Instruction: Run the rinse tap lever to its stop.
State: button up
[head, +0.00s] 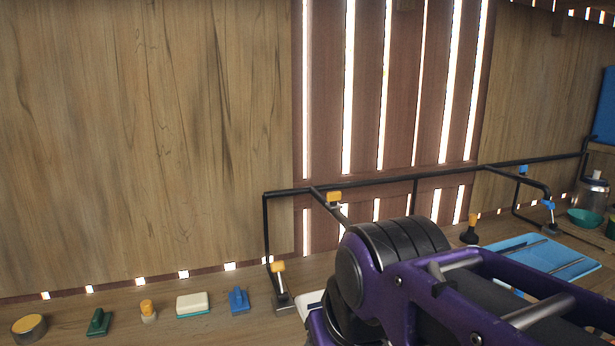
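A black pipe (380,183) runs along the slatted wall above the counter, with branches dropping at both ends. Yellow-topped fittings sit on its left part: one on the upper branch (334,197) and one on a metal piece at the counter (278,268). Blue fittings sit on its right part, one high (522,170) and one lower (549,204). No label shows, so I cannot tell which is the rinse tap lever. My purple arm covers the lower middle and right, hiding part of the counter. My gripper is not in view.
Along the counter's left stand a round tin (29,328), a green brush (99,322), a yellow-topped item (148,311), a cream sponge (193,304) and a blue brush (239,301). A blue tray (545,250), teal bowl (584,218) and glass jar (593,191) stand right.

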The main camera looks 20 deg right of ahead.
aim_at(552, 206)
jog(key=k+l+z, duration=0.1)
jog(key=l, duration=0.3)
jog(key=k+l+z, duration=0.1)
jog(key=l, duration=0.25)
jog(key=l+z, duration=0.2)
jog(key=l, duration=0.65)
jog(key=i+l+z, duration=0.1)
jog(key=l, duration=0.35)
jog(key=i+l, duration=0.1)
jog(key=l, duration=0.3)
jog(key=i+l+z, duration=0.15)
jog(key=l, duration=0.25)
jog(key=i+l+z, duration=0.1)
jog(key=l, duration=0.35)
jog(key=i+l+z, duration=0.1)
jog(key=l, duration=0.3)
jog(key=i+l, duration=0.2)
jog(key=l, duration=0.2)
jog(key=i+l+u, duration=0.15)
jog(key=l, duration=0.35)
jog(key=i+l+u, duration=0.1)
jog(key=l, duration=0.4)
jog(key=i+l+u, duration=0.15)
jog(key=l, duration=0.35)
jog(key=k, duration=0.05)
